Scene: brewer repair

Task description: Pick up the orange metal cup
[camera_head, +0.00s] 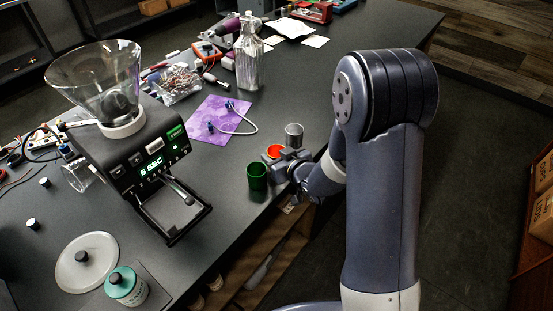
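The orange metal cup (274,150) stands on the dark table near its front edge. Only its bright orange-red rim and inside show, because my gripper (277,161) is right in front of it and hides its lower part. My gripper reaches in from the right at the height of the cup. The fingers are small and partly hidden, so I cannot tell whether they are around the cup, touching it, or apart from it.
A green cup (257,176) stands close on the left and a silver cup (294,134) close behind on the right. A grinder (137,146) stands at the left.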

